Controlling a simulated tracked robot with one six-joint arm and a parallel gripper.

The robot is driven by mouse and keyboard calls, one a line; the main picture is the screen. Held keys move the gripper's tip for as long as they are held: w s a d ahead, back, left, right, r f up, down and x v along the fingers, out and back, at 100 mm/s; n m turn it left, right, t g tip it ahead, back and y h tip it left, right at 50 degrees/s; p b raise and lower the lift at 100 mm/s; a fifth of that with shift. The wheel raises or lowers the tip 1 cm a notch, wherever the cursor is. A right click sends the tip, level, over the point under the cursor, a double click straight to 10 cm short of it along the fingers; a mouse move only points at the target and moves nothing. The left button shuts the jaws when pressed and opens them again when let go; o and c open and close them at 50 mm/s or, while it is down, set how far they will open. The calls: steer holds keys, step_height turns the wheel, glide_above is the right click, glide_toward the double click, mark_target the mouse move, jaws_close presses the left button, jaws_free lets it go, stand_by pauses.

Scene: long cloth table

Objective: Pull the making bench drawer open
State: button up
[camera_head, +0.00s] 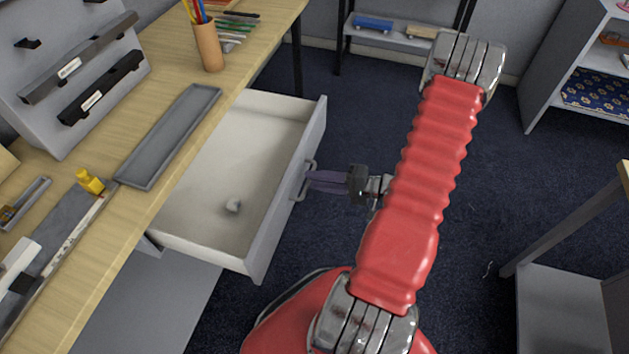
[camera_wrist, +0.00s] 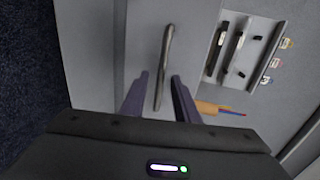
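In the wrist view the handle (camera_wrist: 166,60) lies between the two fingers of my gripper (camera_wrist: 160,90). A gap shows on each side of the handle, so the fingers look open around it, not clamped.
On the bench are a grey tray (camera_head: 170,135), a pencil cup (camera_head: 207,45), a yellow piece (camera_head: 90,182) and a tool rack (camera_head: 75,75). A shelf unit (camera_head: 585,70) and another table (camera_head: 570,250) stand at right. Blue carpet between is free.

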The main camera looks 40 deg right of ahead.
steer(key=v, duration=1.3)
steer(key=shift+s, duration=0.1)
stand_by(0.4)
steer(key=s+a+r+m+g, duration=0.1)
steer(key=s+a+r+g, duration=0.3)
steer(key=a+g, duration=0.6)
steer(key=w+a+r+n+t+h, duration=0.1)
steer(key=a+r+n+h, duration=0.3)
steer(key=a+r, duration=0.5)
steer(key=w+a+r+n+t+h, duration=0.1)
steer(key=w+a+r+n+h, duration=0.3)
steer(key=a+r+n, duration=0.4)
step_height(320, 180, up, 7)
steer(key=shift+a+t+h, duration=0.3)
steer(key=shift+a+h, duration=0.1)
steer(key=shift+a, duration=0.75)
